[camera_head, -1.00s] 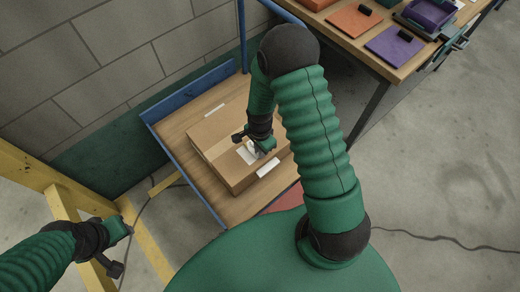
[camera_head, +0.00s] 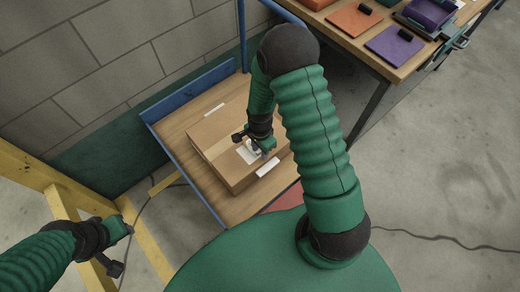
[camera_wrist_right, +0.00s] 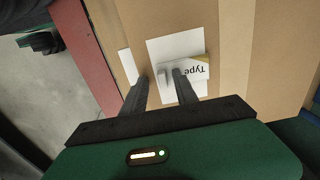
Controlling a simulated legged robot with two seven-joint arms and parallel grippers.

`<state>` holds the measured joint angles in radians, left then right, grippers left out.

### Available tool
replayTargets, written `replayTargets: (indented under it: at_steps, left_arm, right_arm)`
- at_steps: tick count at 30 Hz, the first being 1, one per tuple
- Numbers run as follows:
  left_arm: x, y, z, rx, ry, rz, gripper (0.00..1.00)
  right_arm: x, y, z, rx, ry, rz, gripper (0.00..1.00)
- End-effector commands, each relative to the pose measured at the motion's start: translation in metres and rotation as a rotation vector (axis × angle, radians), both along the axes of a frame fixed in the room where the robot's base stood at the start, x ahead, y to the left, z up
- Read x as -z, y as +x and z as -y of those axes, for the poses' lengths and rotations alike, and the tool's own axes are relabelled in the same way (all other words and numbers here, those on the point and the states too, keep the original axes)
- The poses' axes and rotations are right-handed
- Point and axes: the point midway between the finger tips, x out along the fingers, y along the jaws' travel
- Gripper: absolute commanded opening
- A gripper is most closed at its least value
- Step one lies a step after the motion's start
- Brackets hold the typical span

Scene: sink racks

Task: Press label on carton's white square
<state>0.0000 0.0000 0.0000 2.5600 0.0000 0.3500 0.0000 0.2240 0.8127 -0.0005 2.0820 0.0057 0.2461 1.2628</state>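The brown carton (camera_head: 215,135) lies flat on a low wooden shelf, with a white square (camera_head: 246,156) on its top. My right gripper (camera_wrist_right: 161,76) is just above this square in the wrist view, its two fingers apart. My left gripper (camera_head: 122,246) is empty at the lower left, away from the carton.
The shelf (camera_head: 185,112) has blue rails at its back and left, near a block wall. A workbench (camera_head: 345,42) with orange and purple pads (camera_head: 395,46) stands at upper right. A yellow frame (camera_head: 65,205) is near my left arm. A cable crosses the floor.

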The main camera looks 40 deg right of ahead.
Motion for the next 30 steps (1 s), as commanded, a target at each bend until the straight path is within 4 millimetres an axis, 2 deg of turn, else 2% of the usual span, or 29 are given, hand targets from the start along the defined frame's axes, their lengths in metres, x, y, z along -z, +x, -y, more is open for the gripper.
replayTargets:
  at_steps: [5,8,11,21,25,30]
  left_arm:
    - [-0.001,0.000,0.000,0.000,0.000,0.000,0.36]
    - [-0.004,0.000,0.000,0.000,0.000,0.000,0.36]
    - [-0.011,0.000,0.000,0.000,0.000,0.000,0.36]
    - [-0.035,0.000,0.000,0.000,0.000,0.000,0.36]
    - [-0.040,0.000,0.000,0.000,0.000,0.000,0.36]
    - [-0.042,0.000,0.000,0.000,0.000,0.000,0.36]
  right_arm:
    - [-0.001,0.000,0.000,0.000,0.000,0.000,0.35]
    - [-0.012,0.001,0.000,0.000,-0.001,0.001,0.35]
    - [-0.034,0.001,0.000,-0.001,-0.001,0.004,0.35]
    - [-0.132,0.002,0.000,0.000,-0.001,0.004,0.35]
    - [-0.156,0.002,0.000,0.000,-0.001,0.002,0.35]
    - [-0.167,0.001,0.000,0.000,0.001,-0.001,0.35]
